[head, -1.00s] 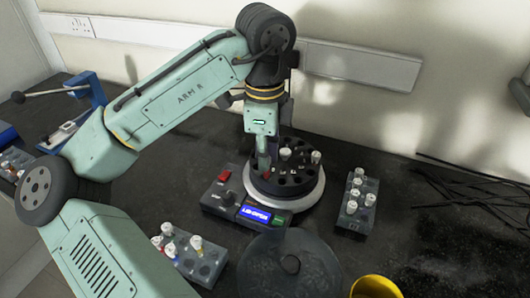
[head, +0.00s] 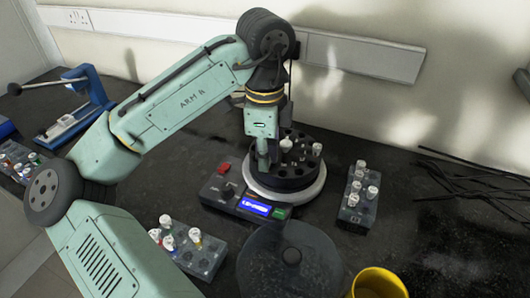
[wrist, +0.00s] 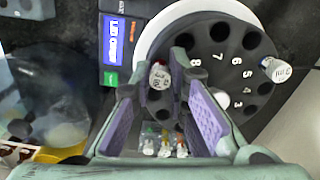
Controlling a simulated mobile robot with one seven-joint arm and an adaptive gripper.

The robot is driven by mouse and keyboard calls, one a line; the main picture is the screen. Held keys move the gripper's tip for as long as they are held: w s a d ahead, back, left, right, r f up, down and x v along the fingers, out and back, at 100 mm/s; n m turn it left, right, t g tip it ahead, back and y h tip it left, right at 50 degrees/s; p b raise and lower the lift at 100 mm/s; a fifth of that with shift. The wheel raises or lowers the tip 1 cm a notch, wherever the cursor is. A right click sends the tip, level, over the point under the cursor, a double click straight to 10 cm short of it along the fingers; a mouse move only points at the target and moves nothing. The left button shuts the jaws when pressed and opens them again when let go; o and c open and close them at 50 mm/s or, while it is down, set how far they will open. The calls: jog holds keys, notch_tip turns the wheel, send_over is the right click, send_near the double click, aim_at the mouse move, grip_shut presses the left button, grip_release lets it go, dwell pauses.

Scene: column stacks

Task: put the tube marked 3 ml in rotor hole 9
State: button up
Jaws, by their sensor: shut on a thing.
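The rotor (head: 290,181) is a dark disc with numbered holes, set in a pale ring on the centrifuge. In the wrist view the rotor (wrist: 218,62) shows several numbers, 8 among them; I cannot make out a 9. My gripper (head: 263,163) is low at the rotor's left side. In the wrist view my gripper (wrist: 160,88) is shut on a tube with a white cap and a red part (wrist: 160,76). Its marking is too blurred to read. A white-capped tube marked 2 ml (wrist: 275,69) stands in the rotor, and another white cap (wrist: 220,98) shows near its middle.
A rack with several white-capped tubes (head: 352,207) stands right of the centrifuge. Another rack (head: 203,262) is at the front left. A round translucent lid (head: 255,262) lies in front, beside a yellow container (head: 378,283).

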jog(key=o, duration=0.8)
jog(key=shift+o, duration=0.2)
jog(key=shift+o, duration=1.2)
jog(key=shift+r+p, duration=3.05)
jog(key=shift+p, duration=0.2)
